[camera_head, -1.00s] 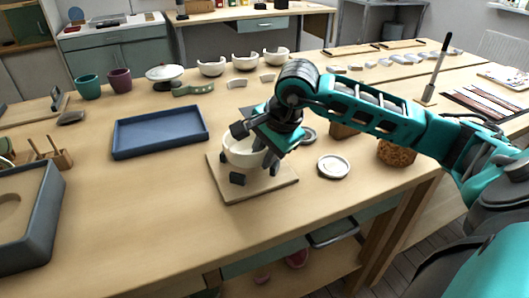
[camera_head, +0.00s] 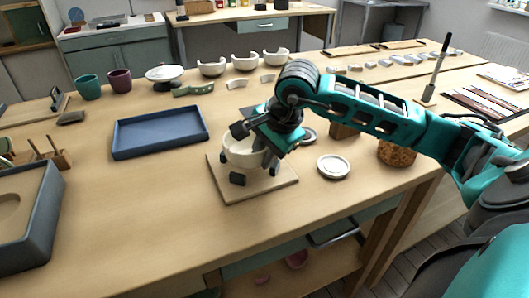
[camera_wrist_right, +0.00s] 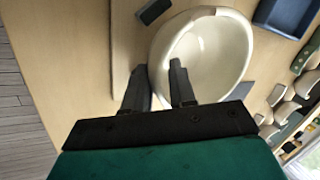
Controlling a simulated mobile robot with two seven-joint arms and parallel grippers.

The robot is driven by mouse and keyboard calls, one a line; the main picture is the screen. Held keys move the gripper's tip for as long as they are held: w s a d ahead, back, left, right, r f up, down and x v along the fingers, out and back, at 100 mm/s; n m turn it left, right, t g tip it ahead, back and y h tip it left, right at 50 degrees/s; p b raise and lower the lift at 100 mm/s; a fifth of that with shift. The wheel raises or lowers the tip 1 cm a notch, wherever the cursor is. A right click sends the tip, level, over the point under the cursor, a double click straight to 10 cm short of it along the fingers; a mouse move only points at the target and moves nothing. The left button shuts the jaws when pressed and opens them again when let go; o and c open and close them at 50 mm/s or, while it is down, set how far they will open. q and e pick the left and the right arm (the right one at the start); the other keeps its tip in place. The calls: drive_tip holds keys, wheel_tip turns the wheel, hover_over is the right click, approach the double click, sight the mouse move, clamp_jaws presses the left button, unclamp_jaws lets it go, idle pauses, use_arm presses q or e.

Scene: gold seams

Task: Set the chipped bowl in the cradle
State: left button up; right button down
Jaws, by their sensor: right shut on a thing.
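The cream bowl (camera_head: 238,150) sits upright among the dark posts of the cradle, a square wooden board (camera_head: 258,192) near the table's front edge. In the right wrist view the bowl (camera_wrist_right: 215,65) shows its open inside, with a notch-like tan patch at its rim. My right gripper (camera_head: 268,152) is shut on the bowl's near-right rim; its two dark fingers (camera_wrist_right: 158,88) straddle the wall. One dark post (camera_head: 237,179) shows in front of the bowl; the arm hides part of the far side. Whether the bowl's base touches the board cannot be seen. My left gripper is not in view.
A blue tray (camera_head: 160,132) lies left of the cradle and a small white dish (camera_head: 333,167) right of it. A grey box (camera_head: 40,225) stands at the left edge. Cups and broken bowls line the back.

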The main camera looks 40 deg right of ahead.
drive_tip(key=shift+f, duration=0.1)
drive_tip(key=c, duration=1.1)
unclamp_jaws()
drive_tip(key=shift+o, duration=1.3)
drive_tip(key=shift+s+f, duration=0.1)
drive_tip(key=shift+f, duration=0.15)
drive_tip(key=shift+c, duration=1.2)
drive_tip(key=shift+o, duration=0.4)
drive_tip(key=shift+s, duration=0.1)
drive_tip(key=shift+r, duration=0.2)
